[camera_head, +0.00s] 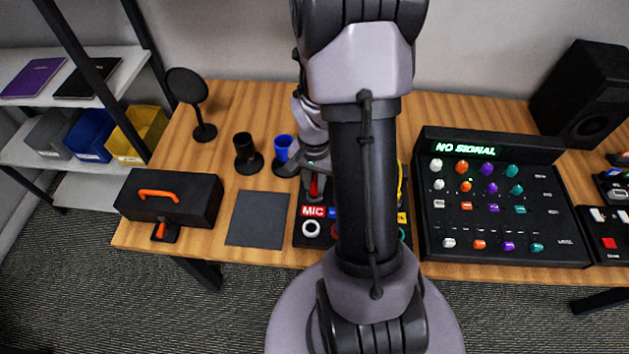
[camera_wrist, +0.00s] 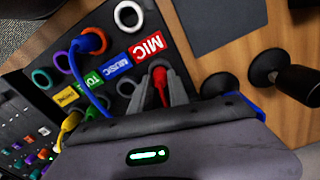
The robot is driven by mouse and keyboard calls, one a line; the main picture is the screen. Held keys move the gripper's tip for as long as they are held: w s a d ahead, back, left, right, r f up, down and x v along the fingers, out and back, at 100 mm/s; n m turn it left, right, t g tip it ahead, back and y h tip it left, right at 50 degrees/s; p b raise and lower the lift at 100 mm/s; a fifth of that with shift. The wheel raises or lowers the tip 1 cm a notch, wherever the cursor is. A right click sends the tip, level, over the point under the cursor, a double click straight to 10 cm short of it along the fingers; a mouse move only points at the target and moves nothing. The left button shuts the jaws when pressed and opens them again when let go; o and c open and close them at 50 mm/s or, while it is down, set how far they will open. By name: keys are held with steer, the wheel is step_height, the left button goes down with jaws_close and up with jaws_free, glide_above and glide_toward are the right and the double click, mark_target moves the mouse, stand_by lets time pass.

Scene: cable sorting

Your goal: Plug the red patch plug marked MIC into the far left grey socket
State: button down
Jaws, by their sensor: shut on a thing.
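The red MIC plug (camera_wrist: 160,80) is between the fingers of my gripper (camera_wrist: 162,98), which is shut on it. It sits just behind the red MIC label (camera_wrist: 148,47) on the black patch panel; I cannot tell whether its tip is seated or free. In the head view the red plug (camera_head: 314,186) shows under my gripper (camera_head: 315,178). The far left grey socket (camera_head: 311,229) is a pale, empty ring in front of the MIC label. It also shows at the top of the wrist view (camera_wrist: 128,14). My arm hides the panel's middle.
A blue plug (camera_wrist: 92,40) with a cable is in the neighbouring socket. A dark mat (camera_head: 258,218) lies left of the panel, with a black toolbox (camera_head: 170,198) beyond. Black and blue holders (camera_head: 248,155) stand behind. A mixer (camera_head: 490,200) is right of the panel.

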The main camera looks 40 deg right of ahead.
steer(key=c, duration=1.2)
jaws_free()
steer(key=shift+o, duration=0.2)
steer(key=o, duration=0.5)
steer(key=shift+c, duration=0.2)
step_height(320, 180, up, 7)
steer(key=p, duration=0.5)
steer(key=shift+p, duration=0.35)
